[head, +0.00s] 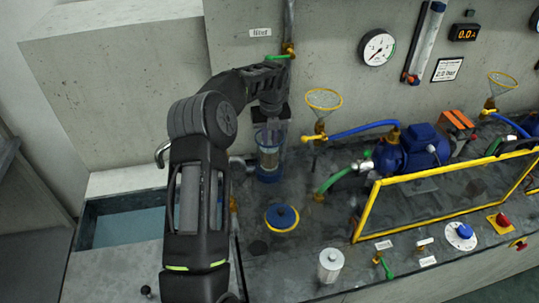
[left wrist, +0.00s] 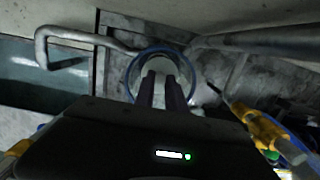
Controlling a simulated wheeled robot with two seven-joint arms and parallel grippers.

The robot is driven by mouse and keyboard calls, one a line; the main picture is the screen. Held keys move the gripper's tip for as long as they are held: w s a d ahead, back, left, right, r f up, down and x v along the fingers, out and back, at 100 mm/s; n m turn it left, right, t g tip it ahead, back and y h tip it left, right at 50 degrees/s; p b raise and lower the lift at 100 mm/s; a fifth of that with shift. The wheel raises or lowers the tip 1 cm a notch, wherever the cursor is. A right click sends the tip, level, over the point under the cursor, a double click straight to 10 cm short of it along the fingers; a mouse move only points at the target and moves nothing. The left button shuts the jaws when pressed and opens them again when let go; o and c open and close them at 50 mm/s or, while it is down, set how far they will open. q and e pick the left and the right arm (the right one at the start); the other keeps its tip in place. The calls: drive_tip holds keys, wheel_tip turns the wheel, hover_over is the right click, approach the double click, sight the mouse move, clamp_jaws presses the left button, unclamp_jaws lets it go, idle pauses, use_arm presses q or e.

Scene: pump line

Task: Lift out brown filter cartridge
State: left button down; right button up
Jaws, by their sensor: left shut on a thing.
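The clear filter housing (head: 268,173) with its blue base stands at the back, below the wall pipe. My left gripper (head: 270,132) points down at the housing's top. In the left wrist view my left gripper (left wrist: 167,80) has its fingers close together inside the housing's round blue rim (left wrist: 130,72). It is shut on the cartridge, whose gripped top is mostly hidden by the fingers. My right gripper is not in view.
A blue lid with a yellow ring (head: 282,218) lies on the bench in front of the housing. A white cartridge (head: 330,265) stands nearer the front. A blue pump (head: 410,150) and yellow guard frame (head: 371,212) are to the right. A water basin (head: 128,226) is at left.

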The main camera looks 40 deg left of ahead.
use_arm(q)
drive_tip(key=shift+r+p, duration=1.15)
drive_tip(key=shift+r, duration=0.3)
drive_tip(key=shift+r+p, duration=0.95)
drive_tip(key=shift+r, duration=0.8)
wheel_tip(320, 180, up, 8)
drive_tip(key=shift+f, duration=0.15)
drive_tip(key=shift+s+a, duration=0.1)
